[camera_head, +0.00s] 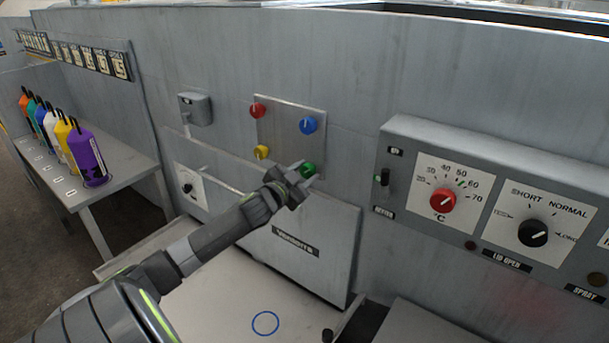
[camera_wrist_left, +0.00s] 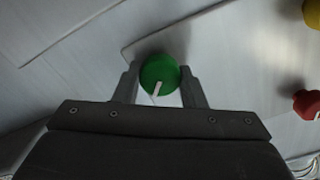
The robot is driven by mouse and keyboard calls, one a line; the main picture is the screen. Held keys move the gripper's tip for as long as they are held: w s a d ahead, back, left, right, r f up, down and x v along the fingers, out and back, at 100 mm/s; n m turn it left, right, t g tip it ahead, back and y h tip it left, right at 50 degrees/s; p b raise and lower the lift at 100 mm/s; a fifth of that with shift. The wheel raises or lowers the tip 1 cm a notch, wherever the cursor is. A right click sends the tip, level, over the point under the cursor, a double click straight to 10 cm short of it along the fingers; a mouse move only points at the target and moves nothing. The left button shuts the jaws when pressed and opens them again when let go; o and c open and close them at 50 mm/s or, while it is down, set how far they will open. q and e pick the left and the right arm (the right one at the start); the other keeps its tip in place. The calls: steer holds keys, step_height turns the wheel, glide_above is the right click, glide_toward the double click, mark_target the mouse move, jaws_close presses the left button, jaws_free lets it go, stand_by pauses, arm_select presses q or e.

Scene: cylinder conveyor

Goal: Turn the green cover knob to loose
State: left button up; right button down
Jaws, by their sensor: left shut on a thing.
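The green knob (camera_head: 308,170) is at the lower right corner of a metal plate (camera_head: 290,130) on the machine's front wall. My left gripper (camera_head: 303,176) reaches it from the lower left and is shut on it. In the left wrist view the green knob (camera_wrist_left: 160,74) sits between the two fingers of my left gripper (camera_wrist_left: 160,85), one on each side. A white pointer mark on the knob points down and slightly left in that view. My right gripper is not in view.
Red (camera_head: 257,110), blue (camera_head: 308,125) and yellow (camera_head: 262,152) knobs share the plate. A control panel (camera_head: 400,150) with dials juts out at right. A side table (camera_head: 120,165) at left holds several coloured bottles. A blue ring (camera_head: 265,323) marks the light surface below my arm.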

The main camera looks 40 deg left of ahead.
arm_select(q)
steer(key=n, duration=0.4)
steer(key=shift+f+n, duration=0.1)
steer(key=shift+n, duration=0.2)
steer(key=shift+n+b, duration=0.35)
steer(key=shift+n, duration=1.15)
steer(key=o, duration=1)
steer(key=shift+s, duration=0.1)
